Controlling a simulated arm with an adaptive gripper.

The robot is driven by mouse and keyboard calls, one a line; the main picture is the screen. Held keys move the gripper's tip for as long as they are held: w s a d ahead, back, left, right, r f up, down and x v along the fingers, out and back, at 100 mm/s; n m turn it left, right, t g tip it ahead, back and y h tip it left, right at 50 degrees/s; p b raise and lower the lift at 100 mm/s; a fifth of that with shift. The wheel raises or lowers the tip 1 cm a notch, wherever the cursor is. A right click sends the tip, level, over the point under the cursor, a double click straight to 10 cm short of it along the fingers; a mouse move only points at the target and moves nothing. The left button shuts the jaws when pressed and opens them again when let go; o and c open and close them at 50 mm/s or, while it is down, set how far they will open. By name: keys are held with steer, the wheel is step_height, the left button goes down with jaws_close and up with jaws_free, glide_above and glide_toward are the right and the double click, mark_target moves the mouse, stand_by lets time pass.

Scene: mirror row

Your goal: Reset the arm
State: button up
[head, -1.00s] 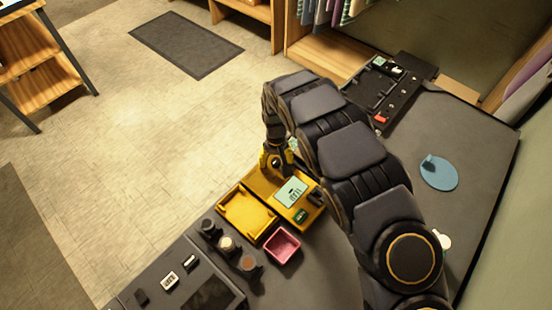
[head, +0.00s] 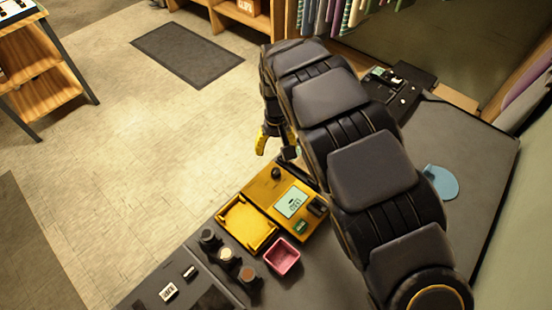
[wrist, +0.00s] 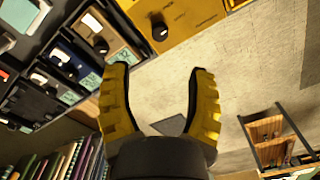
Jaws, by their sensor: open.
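My gripper (head: 272,138) is open and empty. In the head view it hangs at the end of my dark arm, beyond the far end of the yellow device. In the wrist view its two yellow fingers (wrist: 159,100) are spread wide with nothing between them. The yellow device (head: 258,185) on the table has a dark knob (head: 276,173), a pale display and a yellow tray section. The knob also shows in the wrist view (wrist: 160,31), apart from the fingertips. My arm covers part of the table behind it.
A pink bin (head: 281,257) and several dark round pots stand beside the yellow device. A blue disc (head: 441,183) lies on the table (head: 478,150) at right, partly behind my arm. A black tray unit (head: 402,82) is at the back. Open floor (head: 130,150) lies left.

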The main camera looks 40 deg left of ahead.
steer(key=shift+r, duration=0.95)
steer(key=w+d+r+m, duration=0.15)
steer(key=d+r, duration=0.25)
steer(key=d, duration=0.4)
steer(key=w+d+r+m+h, duration=0.15)
steer(key=d+r, duration=0.25)
steer(key=d, duration=0.4)
steer(key=d+r+m+y, duration=0.1)
steer(key=d+r+m, duration=0.25)
steer(key=d, duration=0.45)
steer(key=s+d+r+m, duration=0.2)
steer(key=s+d+r, duration=0.2)
steer(key=s+d, duration=0.5)
steer(key=s+d+m+g, duration=0.1)
steer(key=s+d, duration=0.5)
steer(key=s, duration=0.6)
steer(key=shift+d+g, duration=0.25)
steer(key=shift+g, duration=0.15)
steer(key=shift+f+m, duration=0.1)
steer(key=shift+m, duration=0.15)
